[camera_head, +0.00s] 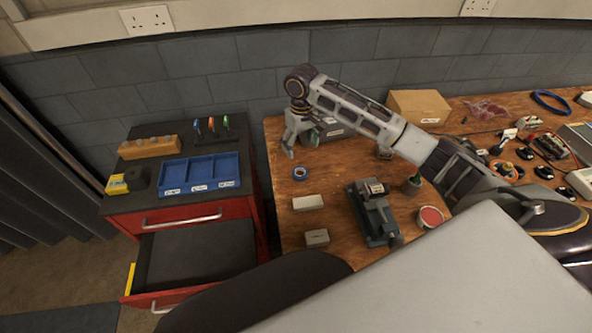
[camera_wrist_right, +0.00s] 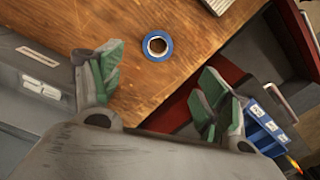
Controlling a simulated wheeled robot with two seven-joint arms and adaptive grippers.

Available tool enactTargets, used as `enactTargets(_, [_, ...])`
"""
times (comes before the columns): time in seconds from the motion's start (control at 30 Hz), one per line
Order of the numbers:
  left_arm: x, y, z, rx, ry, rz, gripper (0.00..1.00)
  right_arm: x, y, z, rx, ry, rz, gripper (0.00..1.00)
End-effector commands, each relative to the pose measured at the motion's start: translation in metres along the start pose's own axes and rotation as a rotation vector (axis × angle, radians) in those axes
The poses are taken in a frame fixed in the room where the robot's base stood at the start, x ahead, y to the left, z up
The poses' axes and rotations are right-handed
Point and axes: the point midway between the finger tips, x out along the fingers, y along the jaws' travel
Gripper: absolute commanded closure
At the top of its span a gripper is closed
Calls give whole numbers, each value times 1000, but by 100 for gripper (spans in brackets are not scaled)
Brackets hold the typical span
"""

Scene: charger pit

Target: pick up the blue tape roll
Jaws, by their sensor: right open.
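The blue tape roll (camera_head: 300,173) lies flat on the wooden bench near its left edge. It also shows in the right wrist view (camera_wrist_right: 157,46), with bare wood around it. My right gripper (camera_head: 291,144) is above the bench, behind the roll in the head view and apart from it. In the right wrist view its two green-padded fingers (camera_wrist_right: 157,86) are spread wide and empty, and the roll lies beyond them, between their lines. My left gripper is in neither view.
A red tool cabinet (camera_head: 222,213) with a blue tray (camera_head: 199,174) on top and an open drawer stands left of the bench. A grey box (camera_head: 335,133) is beside my right gripper. Pale blocks (camera_head: 308,202) and a dark vise-like device (camera_head: 374,213) are in front of the roll.

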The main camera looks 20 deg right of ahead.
Motion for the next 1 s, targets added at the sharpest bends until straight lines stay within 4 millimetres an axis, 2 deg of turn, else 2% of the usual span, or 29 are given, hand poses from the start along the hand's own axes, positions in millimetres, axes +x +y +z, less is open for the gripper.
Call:
enactTargets(0.57, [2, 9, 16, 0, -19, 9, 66, 5, 0, 0, 0, -1, 0, 24])
enactTargets(0.77, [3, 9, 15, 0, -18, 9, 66, 22, 0, 0, 0, -2, 1, 24])
enactTargets(1.0, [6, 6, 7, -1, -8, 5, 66, 54, 0, 0, -1, -2, 0, 24])
